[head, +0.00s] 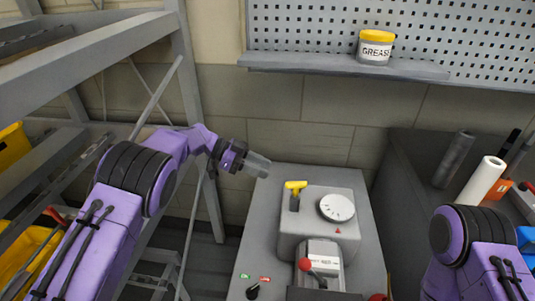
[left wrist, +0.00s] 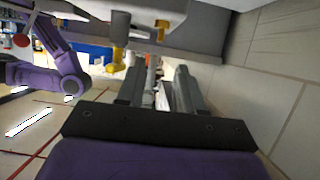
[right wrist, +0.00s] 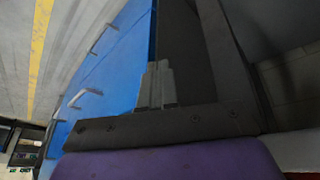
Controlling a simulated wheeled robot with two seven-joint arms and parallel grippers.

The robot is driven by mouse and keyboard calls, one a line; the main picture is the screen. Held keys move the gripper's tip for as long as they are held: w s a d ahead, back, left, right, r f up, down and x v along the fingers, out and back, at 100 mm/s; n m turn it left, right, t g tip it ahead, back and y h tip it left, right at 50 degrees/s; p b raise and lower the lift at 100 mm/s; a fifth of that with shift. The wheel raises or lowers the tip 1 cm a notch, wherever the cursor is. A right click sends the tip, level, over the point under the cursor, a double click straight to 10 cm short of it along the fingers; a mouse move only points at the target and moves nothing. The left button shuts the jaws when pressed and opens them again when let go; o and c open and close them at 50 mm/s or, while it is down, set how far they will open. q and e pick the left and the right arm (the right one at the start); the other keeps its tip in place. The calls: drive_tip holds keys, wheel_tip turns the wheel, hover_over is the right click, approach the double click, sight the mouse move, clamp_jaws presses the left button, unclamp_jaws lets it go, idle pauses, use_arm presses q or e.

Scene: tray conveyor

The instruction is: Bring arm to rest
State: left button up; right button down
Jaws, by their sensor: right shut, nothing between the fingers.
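My left arm reaches in from the left in the head view. Its gripper (head: 257,164) hangs in the air at the far left edge of the grey machine bench (head: 262,235), left of the yellow-handled lever (head: 295,187). In the left wrist view the two fingers of the left gripper (left wrist: 160,88) stand apart, with only background showing between them. My right arm shows at the lower right of the head view, its gripper out of frame. In the right wrist view the right gripper (right wrist: 158,86) has its fingers together, holding nothing.
The machine has a white dial (head: 337,208) and a red-knobbed lever (head: 306,265). A grease tub (head: 374,48) stands on the wall shelf (head: 340,66). A metal rack (head: 88,55) is close on the left. A dark cabinet (head: 412,180) and a white roll (head: 482,181) are right. Blue drawers (right wrist: 105,65) show in the right wrist view.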

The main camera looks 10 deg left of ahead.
use_arm(q)
drive_tip(key=w+a+f+n+t, duration=0.2)
drive_tip(key=a+f+n+t, duration=0.3)
drive_tip(key=f+n+t, duration=0.45)
drive_tip(key=s+a+f+n+t+y, duration=0.3)
drive_tip(key=s+a+f+n+y, duration=0.8)
drive_tip(key=f, duration=0.3)
drive_tip(key=s+a+f+n+g+y, duration=0.1)
drive_tip(key=s+f+g+y, duration=0.1)
drive_tip(key=s, duration=0.9)
drive_tip(key=s+a+f+n+g+y, duration=0.1)
drive_tip(key=s+f+n+g+y, duration=0.1)
drive_tip(key=s, duration=0.9)
drive_tip(key=s+a+f+n+g+y, duration=0.1)
drive_tip(key=s+f+g, duration=0.2)
drive_tip(key=s, duration=0.8)
drive_tip(key=shift+s+a+f+g+y, duration=0.15)
drive_tip(key=shift+s+a+g+y, duration=0.2)
drive_tip(key=shift+g, duration=0.7)
drive_tip(key=shift+w+d+n, duration=0.1)
drive_tip(key=shift+w+n, duration=0.05)
drive_tip(key=shift+n, duration=0.1)
